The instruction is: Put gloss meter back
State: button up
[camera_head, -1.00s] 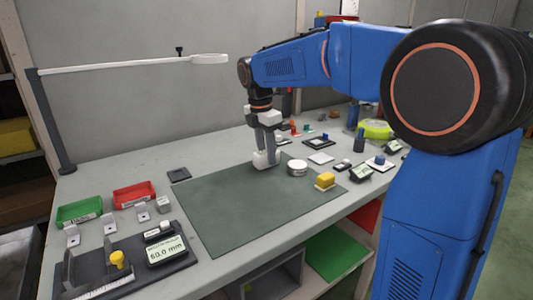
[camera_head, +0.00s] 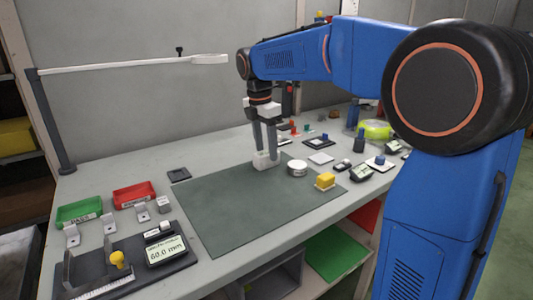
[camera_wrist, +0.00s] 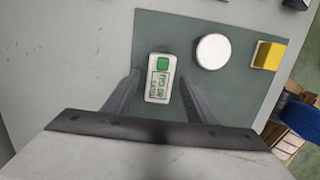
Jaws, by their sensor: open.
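The gloss meter appears to be the small white block (camera_head: 266,160) on the far part of the dark green mat (camera_head: 232,213). In the wrist view this white device (camera_wrist: 157,90) has a green patch and a small display with text. My gripper (camera_head: 266,152) is open and points down over it. In the wrist view its fingers (camera_wrist: 158,75) lie on either side of the device, with visible gaps to both. I cannot tell whether the fingertips reach its full height.
A round white tin (camera_head: 297,168) and a yellow block (camera_head: 325,180) stand to the right on the mat. An empty-looking dark square pad (camera_head: 179,174) lies left of the mat. Red (camera_head: 134,193) and green (camera_head: 79,211) bins and a measuring board (camera_head: 110,278) stand left; several small items stand right.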

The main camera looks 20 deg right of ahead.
aim_at(263, 154)
notch_tip(263, 154, up, 10)
jog(key=a, duration=0.1)
jog(key=shift+s, duration=0.2)
jog(key=shift+s+a+f, duration=0.1)
jog(key=shift+f, duration=0.05)
